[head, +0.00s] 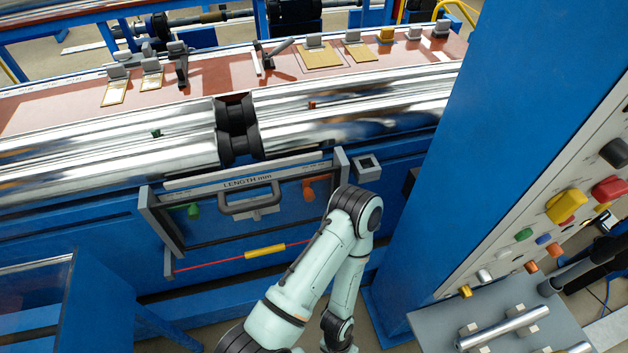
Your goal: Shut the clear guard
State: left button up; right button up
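What looks like the clear guard (176,243) is a see-through panel in a grey frame on the front of the blue machine, below the shiny rollers. A dark grey handle (250,208) crosses its upper middle. A "LENGTH mm" label, a green pointer (193,211) and an orange pointer (308,190) show at the panel. I cannot tell whether the guard is fully shut. My pale green arm rises from the bottom and bends just right of the guard, covering its lower right part. Neither of my grippers shows.
Long shiny rollers (350,119) with black collars (238,130) run above the guard. A blue column (450,180) stands close on the right, with a button panel (560,215) and a grey shelf (435,325) holding metal rods. A blue-framed part (95,310) stands at lower left.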

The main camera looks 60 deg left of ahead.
aim_at(221, 195)
jog(key=u, duration=2.65)
